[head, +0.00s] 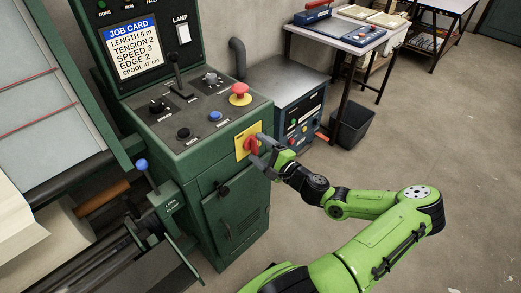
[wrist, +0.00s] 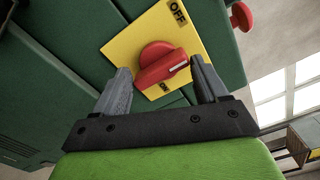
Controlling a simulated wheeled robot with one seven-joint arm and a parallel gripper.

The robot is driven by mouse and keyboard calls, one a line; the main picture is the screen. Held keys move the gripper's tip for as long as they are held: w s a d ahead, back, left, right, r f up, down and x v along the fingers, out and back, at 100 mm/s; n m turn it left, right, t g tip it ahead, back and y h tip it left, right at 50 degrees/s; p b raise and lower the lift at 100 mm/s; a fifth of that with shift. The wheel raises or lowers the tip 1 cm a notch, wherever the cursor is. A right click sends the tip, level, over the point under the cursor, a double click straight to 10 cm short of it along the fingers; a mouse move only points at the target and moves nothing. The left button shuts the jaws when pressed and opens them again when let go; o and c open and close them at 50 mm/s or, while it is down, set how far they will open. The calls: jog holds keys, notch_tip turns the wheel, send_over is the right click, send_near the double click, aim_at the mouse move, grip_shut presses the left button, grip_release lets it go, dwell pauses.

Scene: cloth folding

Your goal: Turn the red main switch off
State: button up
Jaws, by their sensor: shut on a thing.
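The red main switch (wrist: 158,62) is a rotary knob on a yellow plate (wrist: 124,50), on the front of the green machine cabinet. It also shows in the head view (head: 251,144). In the wrist view its handle lies between the grey fingers of my gripper (wrist: 160,72), which is shut on it; it also shows in the head view (head: 259,147). The white mark on the handle points right, between the OFF label at the upper right and the ON label below. In the head view my fingers partly hide the knob.
A red mushroom button (head: 240,92) stands on the sloped console above, with a black lever (head: 175,72) and several knobs. A grey-blue box unit (head: 301,105) stands close on the right. A black bin (head: 353,127) is behind. The floor at the right is clear.

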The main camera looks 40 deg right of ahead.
jog(key=n+b, duration=0.1)
jog(key=n, duration=0.2)
jog(key=shift+f+b, duration=0.2)
jog(key=shift+b, duration=0.15)
jog(key=shift+c, duration=0.2)
jog(key=shift+r+n+b, duration=0.15)
jog(key=shift+n+b, duration=0.2)
jog(key=shift+n, duration=0.65)
jog(key=shift+c, duration=0.2)
jog(key=o, duration=1.1)
jog(key=shift+c, duration=0.2)
jog(key=s+p, duration=0.2)
jog(key=s, duration=1.4)
jog(key=shift+d, duration=0.25)
